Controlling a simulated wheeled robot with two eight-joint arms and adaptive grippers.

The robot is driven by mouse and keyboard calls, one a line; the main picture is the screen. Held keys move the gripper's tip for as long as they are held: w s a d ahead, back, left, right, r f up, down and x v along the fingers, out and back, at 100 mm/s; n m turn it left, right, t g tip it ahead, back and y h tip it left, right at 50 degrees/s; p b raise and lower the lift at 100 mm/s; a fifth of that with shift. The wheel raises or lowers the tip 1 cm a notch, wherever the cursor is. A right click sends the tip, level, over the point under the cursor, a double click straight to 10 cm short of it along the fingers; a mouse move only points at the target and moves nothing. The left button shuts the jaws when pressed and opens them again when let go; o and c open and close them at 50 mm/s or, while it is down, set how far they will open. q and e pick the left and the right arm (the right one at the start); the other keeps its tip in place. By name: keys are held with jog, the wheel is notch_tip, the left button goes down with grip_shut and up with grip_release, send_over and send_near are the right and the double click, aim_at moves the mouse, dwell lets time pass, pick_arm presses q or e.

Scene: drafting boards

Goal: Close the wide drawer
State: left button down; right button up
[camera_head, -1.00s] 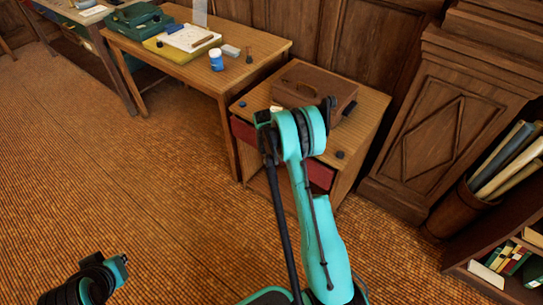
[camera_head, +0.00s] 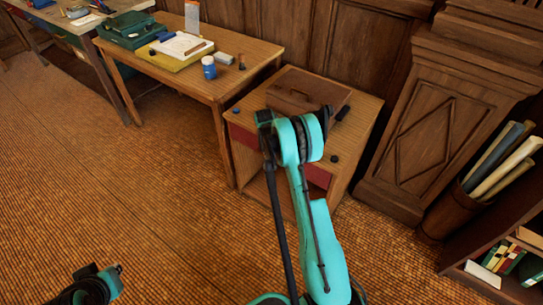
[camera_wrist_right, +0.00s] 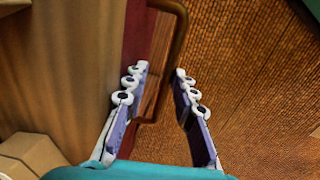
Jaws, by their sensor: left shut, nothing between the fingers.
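The wide drawer has a dark red front (camera_head: 243,136) under the top of a small wooden cabinet (camera_head: 362,112). Its front looks close to the cabinet edge, but my right arm covers its middle, so I cannot tell if a gap is left. In the right wrist view, the red front (camera_wrist_right: 136,35) and its brown loop handle (camera_wrist_right: 178,38) show. My right gripper (camera_wrist_right: 160,82) is open, with the handle beyond and partly between its fingers; contact is unclear. In the head view it is hidden behind the arm. My left gripper (camera_head: 112,277) is shut, low at the left, far from the drawer.
A brown case (camera_head: 308,92) lies on the cabinet top. A wooden table (camera_head: 235,75) with a blue jar (camera_head: 209,67) and a green case (camera_head: 131,29) stands to the left. Rolled papers (camera_head: 505,160) and a bookshelf (camera_head: 460,272) stand at the right. The floor at left is clear.

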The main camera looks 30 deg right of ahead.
notch_tip(320, 180, up, 12)
jog(key=a, duration=0.2)
jog(key=shift+s, duration=0.45)
jog(key=shift+a+f, duration=0.1)
jog(key=s+a+r+m+t, duration=0.1)
jog(key=s+a+r, duration=0.45)
jog(key=r, duration=0.25)
jog(key=s+a+r+m+t, duration=0.1)
jog(key=s+a+r+t, duration=0.1)
jog(key=s+a+r, duration=0.4)
jog(key=s+a+m+t+y, duration=0.1)
jog(key=s+a, duration=0.4)
jog(key=s, duration=0.3)
jog(key=s+a+r+m+t+y, duration=0.1)
jog(key=s+a+t, duration=0.1)
jog(key=s+a, duration=0.4)
jog(key=s, duration=0.3)
jog(key=shift+s+a+m, duration=0.25)
jog(key=shift+a+m, duration=0.05)
jog(key=shift+r, duration=0.1)
